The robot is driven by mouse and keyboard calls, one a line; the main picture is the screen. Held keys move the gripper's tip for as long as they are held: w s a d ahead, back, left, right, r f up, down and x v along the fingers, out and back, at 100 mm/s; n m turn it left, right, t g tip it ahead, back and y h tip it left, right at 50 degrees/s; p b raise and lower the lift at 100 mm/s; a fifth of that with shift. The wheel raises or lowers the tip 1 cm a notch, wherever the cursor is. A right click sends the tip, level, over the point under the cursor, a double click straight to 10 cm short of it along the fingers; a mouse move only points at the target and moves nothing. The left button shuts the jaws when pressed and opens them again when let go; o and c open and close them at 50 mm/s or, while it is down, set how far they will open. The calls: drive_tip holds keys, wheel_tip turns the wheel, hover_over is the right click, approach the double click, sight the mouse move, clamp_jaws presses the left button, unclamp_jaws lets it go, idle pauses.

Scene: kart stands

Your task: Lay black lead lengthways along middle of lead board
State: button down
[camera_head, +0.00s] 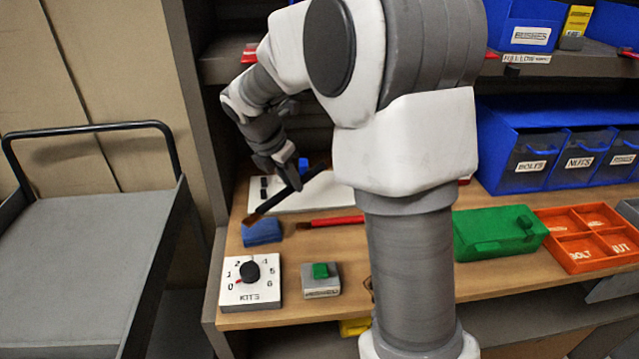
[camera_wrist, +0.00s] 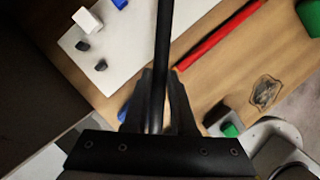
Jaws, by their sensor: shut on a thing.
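My gripper (camera_head: 281,172) is shut on the black lead (camera_head: 296,184), a thin dark rod with a brownish end at lower left in the head view. The lead slants across the picture above the left part of the lead board (camera_head: 318,198), a white plate on the shelf. In the wrist view the lead (camera_wrist: 163,35) runs up from between the fingers (camera_wrist: 160,105), with the board (camera_wrist: 150,50) behind it. The board has small dark clips (camera_wrist: 82,45) and a white block (camera_wrist: 87,19) near one end. My arm hides the board's right part in the head view.
A red lead (camera_head: 331,222) lies in front of the board. A blue block (camera_head: 262,232), a dial box (camera_head: 250,282) and a green-button box (camera_head: 320,279) stand nearer. A green case (camera_head: 497,232) and orange tray (camera_head: 590,237) are right. A grey cart (camera_head: 85,270) stands left.

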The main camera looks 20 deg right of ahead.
drive_tip(key=shift+w+a, duration=0.1)
drive_tip(key=shift+w, duration=0.1)
drive_tip(key=shift+w+f, duration=0.1)
drive_tip(key=shift+w, duration=0.05)
drive_tip(key=b, duration=0.1)
approach(331, 187)
drive_tip(key=f, duration=0.1)
drive_tip(key=a, duration=0.1)
drive_tip(key=f, duration=0.1)
drive_tip(key=shift+s+a+f, duration=0.25)
drive_tip(key=shift+s+f, duration=0.05)
drive_tip(key=shift+f, duration=0.1)
drive_tip(key=w+d+f, duration=0.1)
drive_tip(key=w+d+f+b, duration=0.1)
drive_tip(key=d, duration=0.1)
drive_tip(key=shift+d+f, duration=0.25)
drive_tip(key=shift+f, duration=0.15)
drive_tip(key=shift+f, duration=0.1)
drive_tip(key=c, duration=0.7)
unclamp_jaws()
drive_tip(key=shift+s, duration=0.1)
drive_tip(key=shift+c, duration=0.2)
